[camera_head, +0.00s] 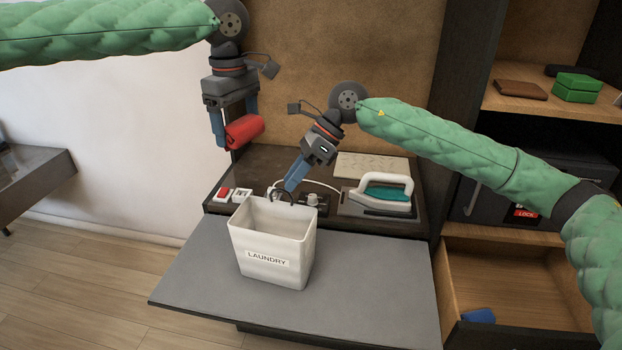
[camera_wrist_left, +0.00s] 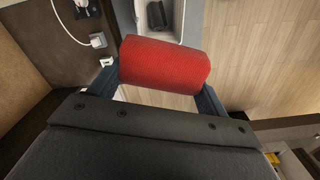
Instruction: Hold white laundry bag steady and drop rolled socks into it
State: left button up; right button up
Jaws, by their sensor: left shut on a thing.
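The white laundry bag (camera_head: 250,250), labelled LAUNDRY, stands upright and open on the grey pull-out surface. My left gripper (camera_head: 232,136) is shut on the red rolled socks (camera_head: 245,130), held in the air above and a little left of the bag. The socks lie across between its fingers in the left wrist view (camera_wrist_left: 165,63). The bag's pale rim shows beyond them, with a dark object (camera_wrist_left: 157,15) seen within it, not clearly identifiable. My right gripper (camera_head: 290,186) points down at the bag's back rim; its fingertips are small and whether they grip the rim is unclear.
An iron (camera_head: 385,193) stands on the dark counter behind right of the bag. Sockets and switches (camera_head: 233,195) lie behind left. An open drawer (camera_head: 515,290) with a blue item is at the right. The grey surface (camera_head: 370,290) is clear around the bag.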

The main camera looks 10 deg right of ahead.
jog(key=w+d+r+m+t+h, duration=0.4)
jog(key=w+d+r, duration=0.5)
jog(key=d+r, duration=0.25)
jog(key=g+h, duration=0.2)
jog(key=h, duration=0.2)
send_near(311, 219)
notch_tip(311, 219, down, 10)
jog(key=shift+s+f, duration=0.1)
jog(key=shift+s, duration=0.1)
